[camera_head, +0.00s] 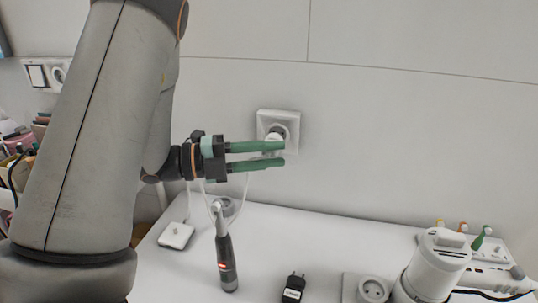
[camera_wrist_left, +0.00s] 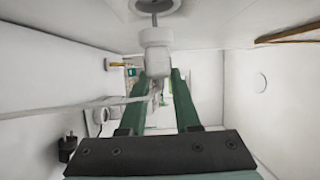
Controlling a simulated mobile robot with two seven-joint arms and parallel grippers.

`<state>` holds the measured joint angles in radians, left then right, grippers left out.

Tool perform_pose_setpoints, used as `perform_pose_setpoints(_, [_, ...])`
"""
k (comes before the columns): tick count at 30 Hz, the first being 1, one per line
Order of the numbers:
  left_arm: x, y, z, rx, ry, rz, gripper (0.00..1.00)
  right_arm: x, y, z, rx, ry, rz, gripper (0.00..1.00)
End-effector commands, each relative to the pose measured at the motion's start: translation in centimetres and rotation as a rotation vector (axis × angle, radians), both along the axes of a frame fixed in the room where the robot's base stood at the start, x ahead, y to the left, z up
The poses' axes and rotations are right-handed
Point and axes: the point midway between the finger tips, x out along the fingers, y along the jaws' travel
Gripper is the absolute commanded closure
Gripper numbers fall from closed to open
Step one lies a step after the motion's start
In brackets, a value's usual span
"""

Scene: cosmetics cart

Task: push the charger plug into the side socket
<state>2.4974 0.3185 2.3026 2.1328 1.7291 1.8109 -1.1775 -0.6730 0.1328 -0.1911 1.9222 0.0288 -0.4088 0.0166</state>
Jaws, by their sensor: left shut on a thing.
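My left gripper (camera_head: 283,154) is shut on the white charger plug (camera_head: 273,138), with its green fingers at the wall. The plug is in front of the square white wall socket (camera_head: 291,119), which it partly hides. In the left wrist view the plug (camera_wrist_left: 156,52) is between the green fingers, its pin end toward the round socket (camera_wrist_left: 157,7) at the top edge. A short length of pin shows between plug body and socket, so the plug is not flush. I cannot tell how far the pins are inside. A white cable trails left. My right gripper is out of view.
An electric toothbrush (camera_head: 226,258) stands on the white cart top below the gripper. A black adapter (camera_head: 293,288), a socket block (camera_head: 373,290) and a white device (camera_head: 435,265) are at the front. A white charger base (camera_head: 177,235) is at left. Another wall socket (camera_head: 58,74) is far left.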

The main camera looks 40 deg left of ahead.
Motion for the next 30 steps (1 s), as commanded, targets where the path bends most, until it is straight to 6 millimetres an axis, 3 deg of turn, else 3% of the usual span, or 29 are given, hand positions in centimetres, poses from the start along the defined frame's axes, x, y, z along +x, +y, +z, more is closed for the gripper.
perform_pose_setpoints(30, [1.4,0.8,0.0,0.0,0.0,0.0,1.0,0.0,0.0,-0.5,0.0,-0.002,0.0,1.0])
